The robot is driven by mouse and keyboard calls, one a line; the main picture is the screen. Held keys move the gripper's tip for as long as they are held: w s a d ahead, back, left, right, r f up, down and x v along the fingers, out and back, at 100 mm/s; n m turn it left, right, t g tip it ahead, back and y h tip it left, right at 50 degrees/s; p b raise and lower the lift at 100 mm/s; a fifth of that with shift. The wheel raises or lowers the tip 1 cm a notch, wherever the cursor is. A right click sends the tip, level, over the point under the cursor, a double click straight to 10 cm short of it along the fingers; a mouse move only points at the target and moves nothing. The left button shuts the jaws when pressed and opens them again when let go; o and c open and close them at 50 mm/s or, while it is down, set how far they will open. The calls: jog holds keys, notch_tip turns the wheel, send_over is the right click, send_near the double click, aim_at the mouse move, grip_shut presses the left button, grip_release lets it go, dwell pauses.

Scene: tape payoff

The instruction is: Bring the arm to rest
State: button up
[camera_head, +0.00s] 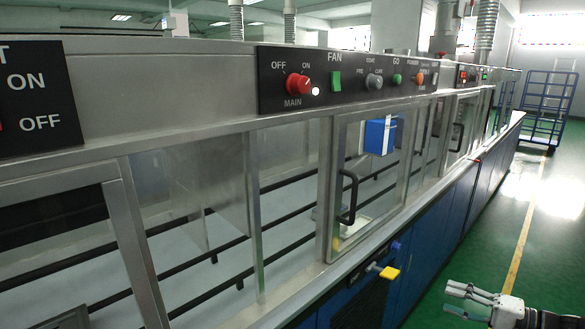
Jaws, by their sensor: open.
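My gripper (458,297) shows at the lower right, pointing left, over the green floor beside the blue cabinet fronts. Its fingers are spread and I see nothing between them. It is apart from the machine. Only the end of my arm shows, dark and cut off by the right and bottom edges of the picture.
A long metal machine has a glass door (372,180) with a black handle (347,197). Its control panel (350,78) has a red knob (298,84). A yellow-ended lever (388,272) sticks out below. Green floor (480,235) is clear up to a blue rack (548,105).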

jog(key=s+a+r+n+g+h+p, duration=0.1)
jog(key=s+a+r+n+g+h, duration=0.25)
jog(key=a+r+g, duration=0.4)
jog(key=s+a+r+n+g+h+p, duration=0.25)
jog(key=s+a+r+g, duration=0.2)
jog(key=a+r, duration=0.6)
jog(key=s+a+r+n+t+h, duration=0.1)
jog(key=s+a+r+h, duration=0.1)
jog(key=s, duration=0.5)
jog(key=s+a+r+t+h+p, duration=0.1)
jog(key=s+a+r+t+h, duration=0.1)
jog(key=s+a+r, duration=0.2)
jog(key=s+a+r+n+t+h+p, duration=0.1)
jog(key=s+a+r+h, duration=0.1)
jog(key=s+r, duration=0.5)
jog(key=s, duration=0.3)
jog(key=shift+a+n+t, duration=0.3)
jog(key=shift+a+t, duration=0.1)
